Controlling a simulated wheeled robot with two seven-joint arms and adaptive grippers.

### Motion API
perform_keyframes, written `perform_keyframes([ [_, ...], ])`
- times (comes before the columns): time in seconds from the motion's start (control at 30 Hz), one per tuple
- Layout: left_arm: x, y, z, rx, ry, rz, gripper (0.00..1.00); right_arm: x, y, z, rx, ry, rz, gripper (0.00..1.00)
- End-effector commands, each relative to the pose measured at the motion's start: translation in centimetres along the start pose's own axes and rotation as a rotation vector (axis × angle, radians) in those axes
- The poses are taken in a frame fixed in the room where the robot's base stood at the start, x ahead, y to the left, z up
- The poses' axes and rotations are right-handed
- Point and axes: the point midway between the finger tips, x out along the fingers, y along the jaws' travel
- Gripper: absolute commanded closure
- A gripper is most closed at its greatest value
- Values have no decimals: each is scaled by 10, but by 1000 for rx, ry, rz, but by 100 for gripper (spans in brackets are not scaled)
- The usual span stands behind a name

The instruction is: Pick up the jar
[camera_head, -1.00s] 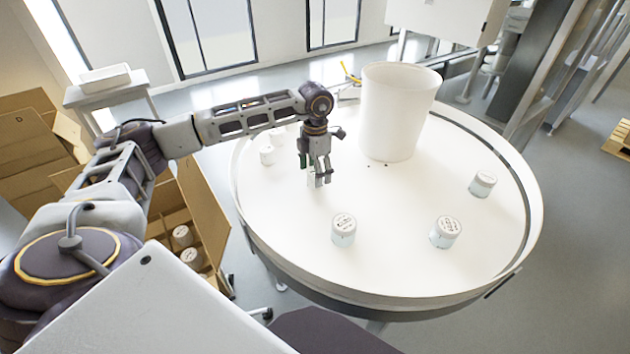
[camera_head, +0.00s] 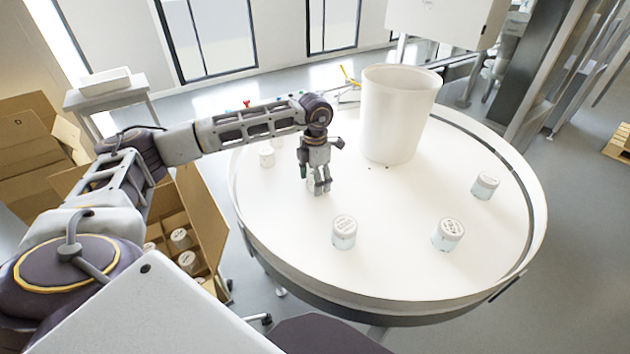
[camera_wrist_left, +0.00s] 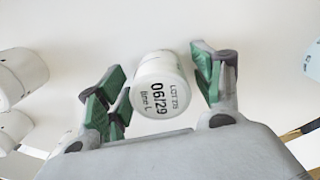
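A white jar (camera_wrist_left: 162,80) with a printed lid shows between the fingers of my left gripper (camera_wrist_left: 163,95) in the left wrist view. The fingers with green pads are open on either side of it, with gaps visible. In the head view my left gripper (camera_head: 321,189) points down over the round white table (camera_head: 400,215), and this jar is mostly hidden behind it. Other jars stand on the table: one at the front (camera_head: 344,233), one at the front right (camera_head: 447,235), one at the right (camera_head: 485,186). My right gripper is not in view.
A tall white cylinder (camera_head: 400,115) stands on the table behind and right of my left gripper. Another jar (camera_head: 266,156) stands near the left rim. An open cardboard box (camera_head: 205,225) with jars stands left of the table. The table's centre right is clear.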

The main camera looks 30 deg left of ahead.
Motion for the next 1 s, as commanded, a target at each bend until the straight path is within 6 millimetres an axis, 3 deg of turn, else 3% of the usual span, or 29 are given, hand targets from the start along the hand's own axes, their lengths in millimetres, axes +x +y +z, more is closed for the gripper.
perform_keyframes([
  [0.03,0,0,0,0,0,0,44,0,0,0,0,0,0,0],
  [0.33,0,0,0,0,0,0,81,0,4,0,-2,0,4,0],
  [0.73,-7,0,1,0,-2,0,81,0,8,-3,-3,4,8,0],
  [1.0,-37,0,1,0,-4,1,81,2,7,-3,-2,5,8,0],
])
